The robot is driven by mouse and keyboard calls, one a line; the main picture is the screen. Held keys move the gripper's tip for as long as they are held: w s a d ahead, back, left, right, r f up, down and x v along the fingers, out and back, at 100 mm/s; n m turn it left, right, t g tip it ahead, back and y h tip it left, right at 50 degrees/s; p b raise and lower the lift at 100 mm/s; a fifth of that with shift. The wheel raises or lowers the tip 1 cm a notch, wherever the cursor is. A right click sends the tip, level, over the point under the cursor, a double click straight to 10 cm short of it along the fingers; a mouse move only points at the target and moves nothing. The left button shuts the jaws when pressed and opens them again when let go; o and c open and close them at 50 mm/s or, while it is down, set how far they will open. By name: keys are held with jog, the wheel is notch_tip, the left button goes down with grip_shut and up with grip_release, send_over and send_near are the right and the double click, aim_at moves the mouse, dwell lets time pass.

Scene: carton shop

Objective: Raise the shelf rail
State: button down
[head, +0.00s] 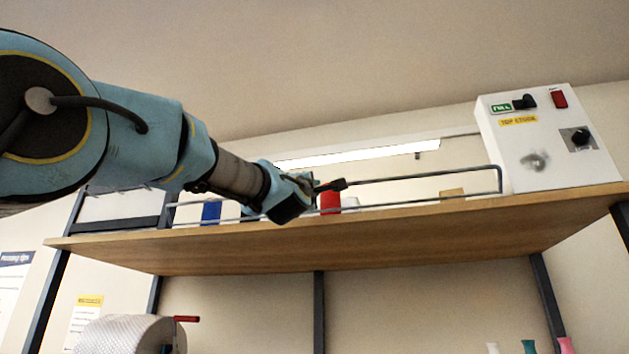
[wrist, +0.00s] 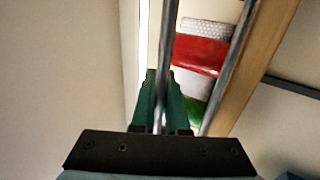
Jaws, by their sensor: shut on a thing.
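The shelf rail (head: 420,177) is a thin grey metal frame along the front of the high wooden shelf (head: 400,225). Its upper bar stands above the shelf board, and its right end turns down near the white control box. My gripper (head: 333,186) is at the upper bar, near the middle of the shelf. In the wrist view the upper bar (wrist: 169,40) runs between the green fingers of my gripper (wrist: 162,85), which are shut on it. A lower bar (wrist: 238,50) lies beside the wooden edge. My arm hides part of the rail's left half.
The white control box (head: 545,140) with a switch and knobs stands at the shelf's right end. Behind the rail are a red item (head: 330,201), a blue item (head: 211,212) and a tan box (head: 452,193). A large roll (head: 125,335) is below left.

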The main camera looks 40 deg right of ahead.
dwell(0.5)
jog(key=c, duration=0.9)
grip_release()
jog(key=b+v, duration=0.6)
jog(key=v, duration=0.4)
jog(key=shift+s+a+f, duration=0.1)
jog(key=shift+s+a, duration=0.05)
jog(key=shift+a, duration=0.15)
